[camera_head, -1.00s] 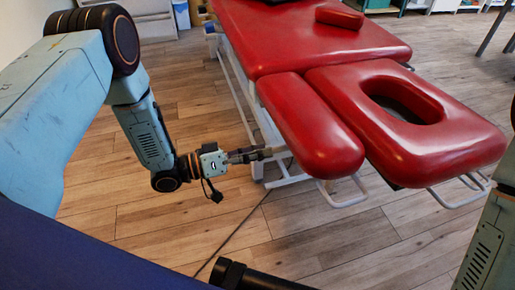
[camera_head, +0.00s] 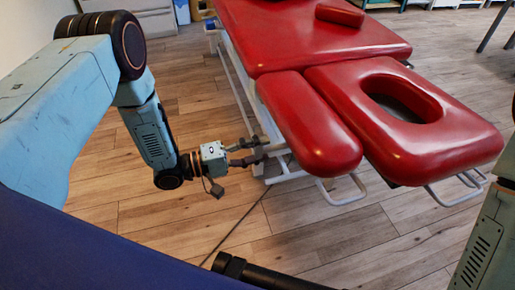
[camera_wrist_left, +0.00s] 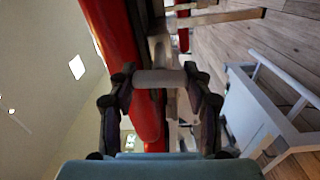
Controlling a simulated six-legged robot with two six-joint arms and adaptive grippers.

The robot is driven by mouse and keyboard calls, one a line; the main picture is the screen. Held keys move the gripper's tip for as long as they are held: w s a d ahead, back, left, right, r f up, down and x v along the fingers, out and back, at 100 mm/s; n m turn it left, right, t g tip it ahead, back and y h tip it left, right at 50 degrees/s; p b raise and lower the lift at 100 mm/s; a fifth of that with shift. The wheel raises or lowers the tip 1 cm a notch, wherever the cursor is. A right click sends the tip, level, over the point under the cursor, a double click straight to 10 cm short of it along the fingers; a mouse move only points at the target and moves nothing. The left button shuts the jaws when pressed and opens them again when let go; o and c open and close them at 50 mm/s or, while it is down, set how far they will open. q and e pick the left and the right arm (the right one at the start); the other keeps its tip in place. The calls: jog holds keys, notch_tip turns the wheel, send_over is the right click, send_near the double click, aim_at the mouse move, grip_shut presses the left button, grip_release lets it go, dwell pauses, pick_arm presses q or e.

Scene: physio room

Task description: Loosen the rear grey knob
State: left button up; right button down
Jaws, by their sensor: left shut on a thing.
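The red treatment table (camera_head: 310,118) has a split head section with a face opening and a narrow red armrest pad beside it. My left gripper (camera_head: 264,150) is at the side of the table frame, just left of the armrest pad. In the left wrist view, a grey knob (camera_wrist_left: 160,78) lies between my two dark fingertips, which are shut on it from both sides. The wrist view also shows the red padding (camera_wrist_left: 120,45) behind it. In the head view the knob is too small and covered to tell apart from the fingers. My right gripper is out of view.
White metal frame bars (camera_head: 345,190) stick out below the pads near my left gripper. A dark cable (camera_head: 235,225) runs along the wooden floor. Cabinets (camera_head: 140,18) stand at the back left.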

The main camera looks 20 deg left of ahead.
pick_arm(q)
jog(key=shift+n, duration=0.9)
jog(key=o, duration=1.2)
jog(key=v, duration=1.2)
